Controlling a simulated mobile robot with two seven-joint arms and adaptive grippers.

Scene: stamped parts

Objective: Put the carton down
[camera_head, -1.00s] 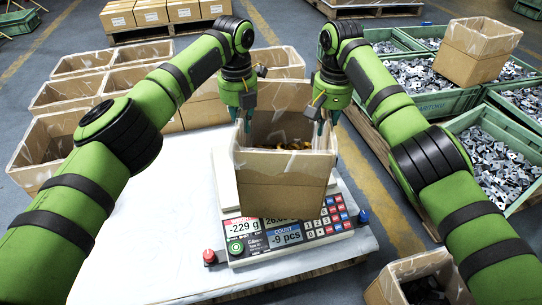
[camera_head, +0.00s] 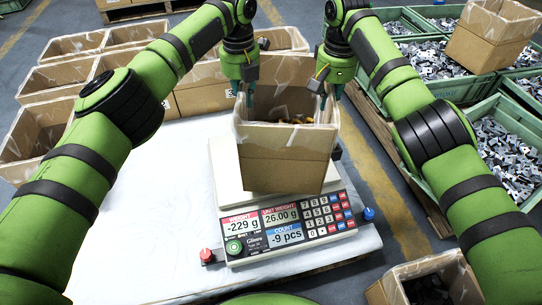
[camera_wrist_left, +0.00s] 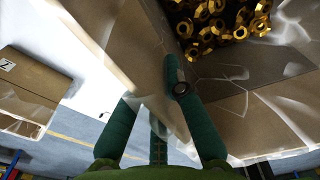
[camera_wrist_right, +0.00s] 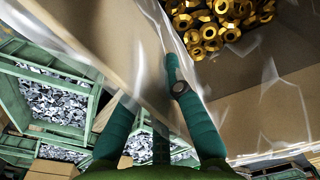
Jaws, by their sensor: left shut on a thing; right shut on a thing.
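The carton (camera_head: 285,160) is an open brown cardboard box with a clear liner, upright over the scale (camera_head: 224,182). Brass nuts lie inside it, clear in the left wrist view (camera_wrist_left: 215,22) and the right wrist view (camera_wrist_right: 210,22). My left gripper (camera_head: 246,94) is shut on its left wall and my right gripper (camera_head: 324,92) is shut on its right wall. The scale's display (camera_head: 285,222) reads -229 g and -9 pcs. The carton hides much of the scale's platform; I cannot see a gap under its base.
Several lined open cartons (camera_head: 60,78) stand behind at left. Green crates of metal stampings (camera_head: 505,140) stand at right, one with a carton (camera_head: 492,35) on it. Another carton (camera_head: 425,280) is at lower right. The white table top (camera_head: 130,235) is clear left of the scale.

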